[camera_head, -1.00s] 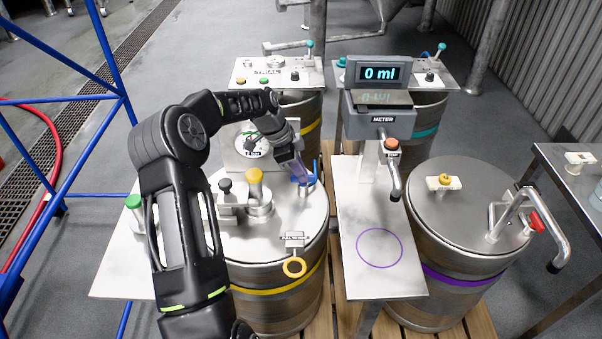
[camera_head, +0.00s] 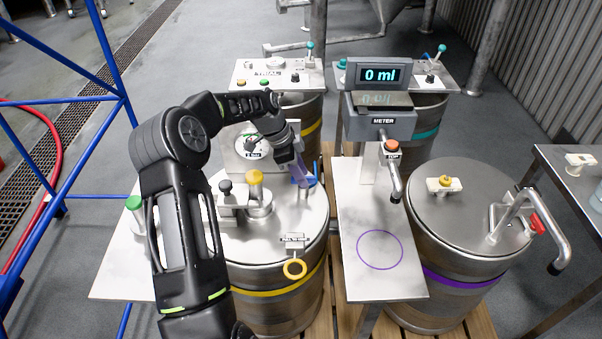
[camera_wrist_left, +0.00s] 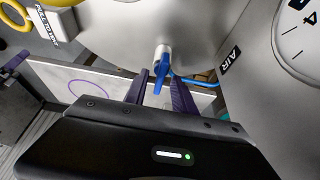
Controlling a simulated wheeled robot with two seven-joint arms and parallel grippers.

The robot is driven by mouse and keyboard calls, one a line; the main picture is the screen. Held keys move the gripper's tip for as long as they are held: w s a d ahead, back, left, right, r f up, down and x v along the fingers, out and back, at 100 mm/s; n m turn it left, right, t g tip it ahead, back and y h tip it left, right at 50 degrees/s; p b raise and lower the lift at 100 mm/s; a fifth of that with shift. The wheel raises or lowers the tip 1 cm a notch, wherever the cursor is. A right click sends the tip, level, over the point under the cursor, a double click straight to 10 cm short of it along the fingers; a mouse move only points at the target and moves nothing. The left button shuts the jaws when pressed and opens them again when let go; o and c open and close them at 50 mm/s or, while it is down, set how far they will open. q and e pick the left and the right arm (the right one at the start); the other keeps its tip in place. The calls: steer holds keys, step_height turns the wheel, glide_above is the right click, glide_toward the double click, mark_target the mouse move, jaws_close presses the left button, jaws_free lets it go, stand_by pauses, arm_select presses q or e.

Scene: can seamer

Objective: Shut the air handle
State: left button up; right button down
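The air handle is a small blue lever (camera_head: 313,181) on the right rear edge of the yellow-banded keg's lid. In the left wrist view the blue lever (camera_wrist_left: 161,72) hangs from a pale fitting, next to the AIR label (camera_wrist_left: 230,60). My right gripper is not in view.
A yellow knob (camera_head: 255,180) and a yellow pull ring (camera_head: 295,268) are on the same keg. A white pressure dial (camera_head: 252,147) stands close to my left wrist. The meter post (camera_head: 376,160) and plate stand right of the handle. A purple-banded keg (camera_head: 465,215) is farther right.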

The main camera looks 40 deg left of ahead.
arm_select(q)
steer(key=v, duration=0.7)
steer(key=shift+a+r+b, duration=0.2)
steer(key=shift+r+b, duration=0.15)
steer(key=shift+b, duration=0.1)
steer(key=shift+s, duration=0.15)
